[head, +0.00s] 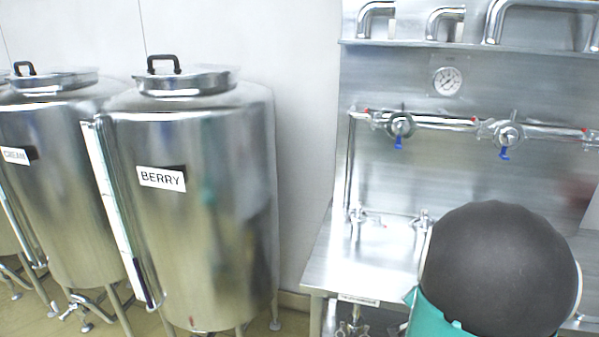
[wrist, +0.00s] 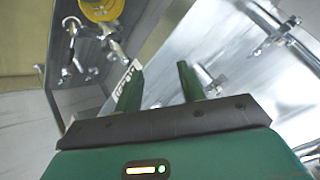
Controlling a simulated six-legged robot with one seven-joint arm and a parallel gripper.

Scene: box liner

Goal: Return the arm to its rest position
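My gripper (wrist: 160,68) shows in the wrist view with two green fingers apart and nothing between them. It is open and empty. Behind the fingers lies the steel bench (wrist: 165,45), which also shows in the head view (head: 325,262). A white label (wrist: 124,82) on the bench edge shows just beside the left finger; I cannot tell the gap between them. In the head view, my arm's dark rounded part and teal part cover the lower right, in front of the bench; the gripper fingers are not visible there.
Steel tanks stand at left, one marked BERRY (head: 200,220) and one marked CREAM (head: 60,200). A pipe with two blue-handled valves (head: 400,125) and a gauge (head: 447,81) are on the back panel. A yellow round part (wrist: 100,8) shows at the wrist view's top.

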